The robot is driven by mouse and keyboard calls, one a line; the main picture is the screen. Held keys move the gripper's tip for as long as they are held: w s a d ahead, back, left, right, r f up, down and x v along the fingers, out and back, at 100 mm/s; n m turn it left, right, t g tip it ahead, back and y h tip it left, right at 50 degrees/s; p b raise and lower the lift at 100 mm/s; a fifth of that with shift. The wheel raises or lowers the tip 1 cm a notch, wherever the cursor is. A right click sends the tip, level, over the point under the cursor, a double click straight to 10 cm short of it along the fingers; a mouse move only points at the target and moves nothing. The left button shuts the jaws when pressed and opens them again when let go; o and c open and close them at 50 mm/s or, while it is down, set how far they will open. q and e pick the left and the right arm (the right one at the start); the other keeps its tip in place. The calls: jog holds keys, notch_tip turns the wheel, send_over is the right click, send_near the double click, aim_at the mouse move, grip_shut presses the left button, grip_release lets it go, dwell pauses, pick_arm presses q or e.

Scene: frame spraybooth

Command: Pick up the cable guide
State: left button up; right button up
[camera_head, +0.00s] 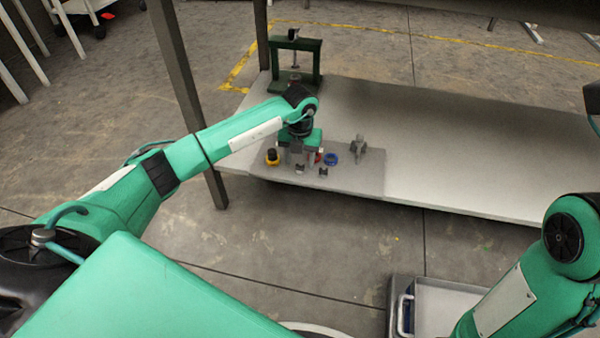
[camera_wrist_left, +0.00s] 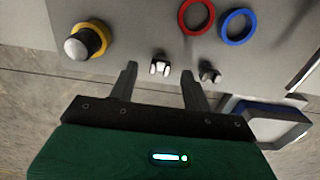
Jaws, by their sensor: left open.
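My left gripper (camera_head: 298,157) is open, pointing down over the grey mat (camera_head: 360,184) at the table's front left edge. In the left wrist view, a small pale clip-like part (camera_wrist_left: 160,65) lies between its fingertips (camera_wrist_left: 159,69), apart from both as far as I can see. A similar dark part (camera_wrist_left: 209,73) lies just right of the right finger. I cannot tell for certain which one is the cable guide. They show in the head view as small dark pieces (camera_head: 299,169) and (camera_head: 323,171). My right gripper is not in view.
A yellow-collared knob (camera_wrist_left: 87,41), a red ring (camera_wrist_left: 197,4) and a blue ring (camera_wrist_left: 239,26) lie nearby. A metal fitting (camera_head: 358,148) stands right of them. A green press frame (camera_head: 310,48) stands behind. The tabletop (camera_head: 470,150) is clear to the right.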

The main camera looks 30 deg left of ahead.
pick_arm(q)
jog(key=shift+f, duration=0.85)
jog(key=c, duration=1.1)
jog(key=shift+o, duration=0.2)
jog(key=shift+r, duration=0.1)
